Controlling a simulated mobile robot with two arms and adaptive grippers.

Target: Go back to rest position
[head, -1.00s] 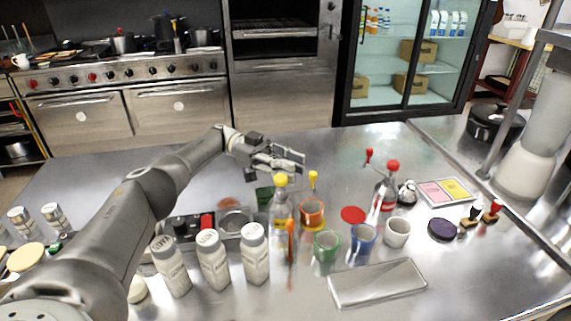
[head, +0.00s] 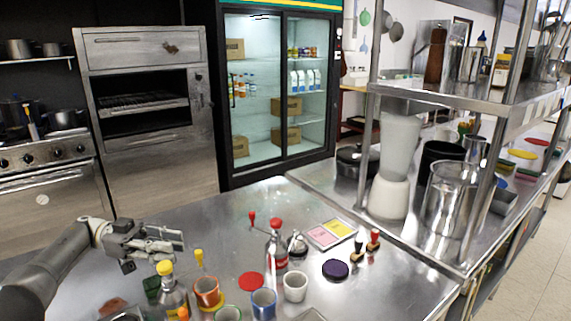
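My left gripper (head: 168,240) comes in from the left above the steel counter (head: 215,224). Its two fingers point right with a gap between them, and nothing shows in the gap. It hangs behind the yellow-capped bottle (head: 172,292), apart from it. My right gripper is not in view.
On the counter stand a red-capped bottle (head: 276,246), an orange-red cup (head: 208,293), a blue cup (head: 263,303), a white cup (head: 295,287) and a dark purple disc (head: 335,269). A blender (head: 394,165) and a metal shelf rack (head: 462,108) stand right. A glass-door fridge (head: 278,92) stands behind.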

